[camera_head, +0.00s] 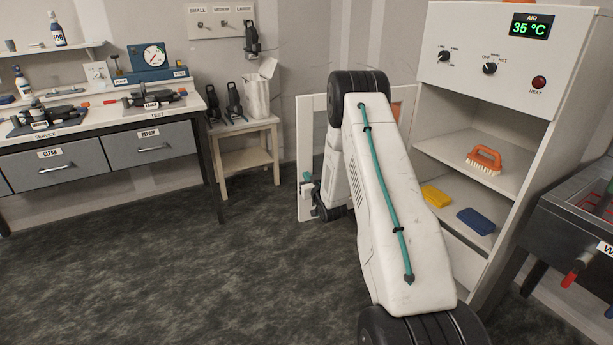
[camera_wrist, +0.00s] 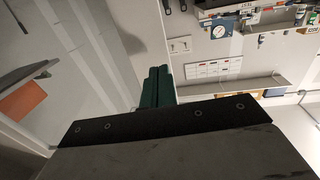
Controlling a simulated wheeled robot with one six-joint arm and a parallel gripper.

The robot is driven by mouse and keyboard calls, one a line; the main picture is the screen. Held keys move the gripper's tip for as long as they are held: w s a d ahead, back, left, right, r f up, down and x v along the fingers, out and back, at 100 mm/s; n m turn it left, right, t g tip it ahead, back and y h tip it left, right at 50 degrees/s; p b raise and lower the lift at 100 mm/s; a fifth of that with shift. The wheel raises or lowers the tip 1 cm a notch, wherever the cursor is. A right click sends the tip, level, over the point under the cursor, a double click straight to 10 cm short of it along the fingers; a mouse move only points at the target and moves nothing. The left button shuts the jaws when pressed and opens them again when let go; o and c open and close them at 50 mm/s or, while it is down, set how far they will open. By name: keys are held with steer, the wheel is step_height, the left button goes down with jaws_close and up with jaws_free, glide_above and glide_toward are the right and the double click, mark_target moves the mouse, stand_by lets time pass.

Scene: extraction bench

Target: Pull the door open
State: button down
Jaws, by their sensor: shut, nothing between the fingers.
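The door (camera_head: 305,115) is a white-framed panel with a clear pane. In the head view it stands swung out to the left of the white cabinet (camera_head: 503,70), whose shelves show through the open front. My arm hides much of the door's middle and right side. My gripper (camera_wrist: 158,88) is shut and empty, its dark green fingers together in the wrist view. In the head view the wrist end is low beside the door's left edge, largely behind my arm. I cannot tell whether it touches the door. The door's handle is not clearly visible.
The cabinet holds an orange brush (camera_head: 485,160), a yellow sponge (camera_head: 436,196) and a blue sponge (camera_head: 476,221). A small table (camera_head: 245,157) with a white bin stands behind, left of the door. A workbench (camera_head: 100,118) lines the left wall. The dark floor between is clear.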

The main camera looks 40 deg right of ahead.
steer(key=v, duration=1.1)
steer(key=s+f+g+y, duration=0.2)
steer(key=s+f+g, duration=0.3)
steer(key=f+g, duration=0.3)
steer(key=s+a+r+n+g+y, duration=0.1)
steer(key=s+a+r+g, duration=0.3)
steer(key=s+a+r, duration=1.1)
steer(key=s+a+r+n+g+y, duration=0.2)
steer(key=s+a+r+g, duration=0.1)
steer(key=s+a+r, duration=1.3)
step_height(320, 180, up, 5)
steer(key=shift+s+a+n+g+y, duration=0.3)
steer(key=shift+a+g, duration=0.1)
steer(key=shift+a, duration=0.85)
